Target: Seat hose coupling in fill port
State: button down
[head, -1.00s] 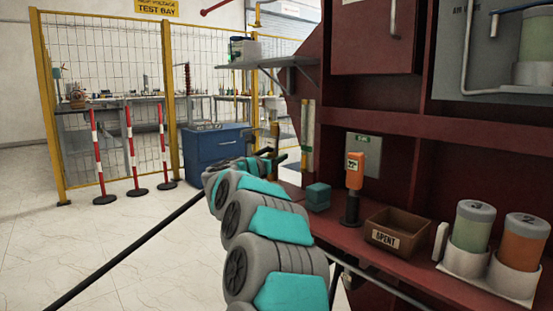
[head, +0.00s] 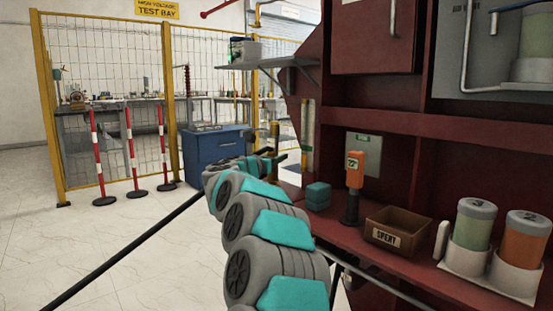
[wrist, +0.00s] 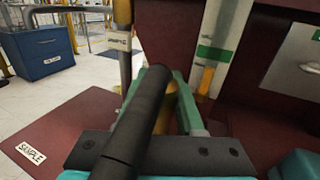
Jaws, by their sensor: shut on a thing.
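My gripper (wrist: 172,105) has green fingers, shut on the brass hose coupling (wrist: 172,118), which is mostly hidden by the hose. The black hose (wrist: 135,130) runs over my gripper from the bottom of the wrist view and ends between the fingertips. In the head view my gripper (head: 277,160) is at the far end of my arm, beside the red transformer's left side, and the hose (head: 130,245) trails to the lower left. A pipe with a label (wrist: 122,45) stands just ahead and left of the fingertips. I cannot make out the fill port's opening.
A red shelf (wrist: 70,145) with a SAMPLE label lies below left. A level gauge (wrist: 212,55) stands ahead right. A teal block (head: 318,196), orange-handled tool (head: 354,172), SPENT box (head: 395,232) and two canisters (head: 473,225) stand on the ledge. A blue cabinet (head: 215,153) stands behind.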

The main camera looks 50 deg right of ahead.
aim_at(269, 176)
jog(key=shift+f+b, duration=2.55)
jog(key=shift+b, duration=0.5)
jog(key=shift+c, duration=2.3)
grip_release()
jog(key=shift+a, duration=0.1)
jog(key=shift+v, duration=3.85)
